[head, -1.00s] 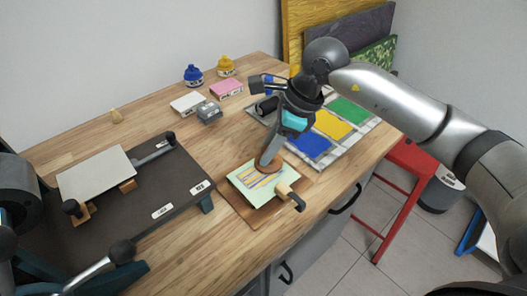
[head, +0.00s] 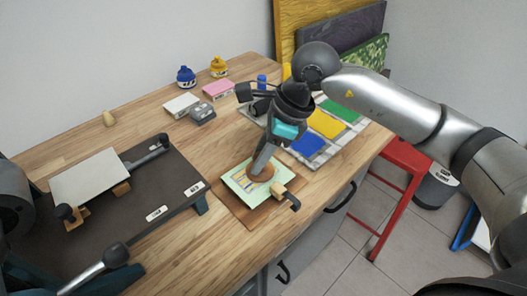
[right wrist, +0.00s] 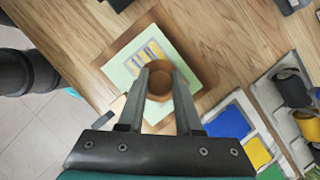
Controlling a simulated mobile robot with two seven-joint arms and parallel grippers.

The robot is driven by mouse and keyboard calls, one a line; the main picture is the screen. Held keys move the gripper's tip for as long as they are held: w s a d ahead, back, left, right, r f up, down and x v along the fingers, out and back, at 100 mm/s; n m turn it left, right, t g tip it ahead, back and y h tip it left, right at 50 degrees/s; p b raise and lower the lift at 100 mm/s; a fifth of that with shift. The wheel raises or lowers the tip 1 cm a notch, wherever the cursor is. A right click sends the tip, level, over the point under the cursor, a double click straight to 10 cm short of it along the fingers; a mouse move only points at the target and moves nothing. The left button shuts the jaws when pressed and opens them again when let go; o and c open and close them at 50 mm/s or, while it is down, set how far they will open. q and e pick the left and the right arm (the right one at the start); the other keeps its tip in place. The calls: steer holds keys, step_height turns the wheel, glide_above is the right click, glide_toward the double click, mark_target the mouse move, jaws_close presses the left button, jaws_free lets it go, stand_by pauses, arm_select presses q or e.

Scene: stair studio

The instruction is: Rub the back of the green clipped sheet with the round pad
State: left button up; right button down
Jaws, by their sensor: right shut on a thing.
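My right gripper (head: 265,160) is shut on the round brown pad (head: 262,174), its fingers tilted down. The pad lies over the pale green sheet (head: 236,181), near its middle, and appears to touch it. The sheet lies on a brown wooden board (head: 228,203) and shows yellow and blue-grey stripes beside the pad. A wooden block with a black clamp (head: 288,197) sits at the sheet's front right edge. In the right wrist view the pad (right wrist: 159,88) shows between the two fingertips (right wrist: 158,72), with stripes (right wrist: 146,52) beyond it. My left gripper is not in view.
Left of the board is a dark press bed (head: 120,215) with a pale plate (head: 85,178). To the right lie blue, yellow (head: 326,123) and green squares. Small blocks (head: 182,104) and blue and yellow pots (head: 186,77) stand behind. A red stool (head: 408,160) stands beyond the table edge.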

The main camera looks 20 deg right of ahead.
steer(key=shift+a, duration=0.15)
steer(key=shift+s+a+f, duration=0.1)
steer(key=shift+s+a, duration=0.25)
steer(key=shift+a, duration=0.55)
steer(key=shift+s+a, duration=0.35)
steer(key=shift+a, duration=0.5)
steer(key=shift+w+d+b, duration=0.2)
steer(key=shift+d, duration=0.35)
steer(key=shift+w+d+b, duration=0.15)
steer(key=shift+w+d, duration=0.05)
steer(key=shift+d, duration=0.3)
steer(key=shift+d, duration=0.1)
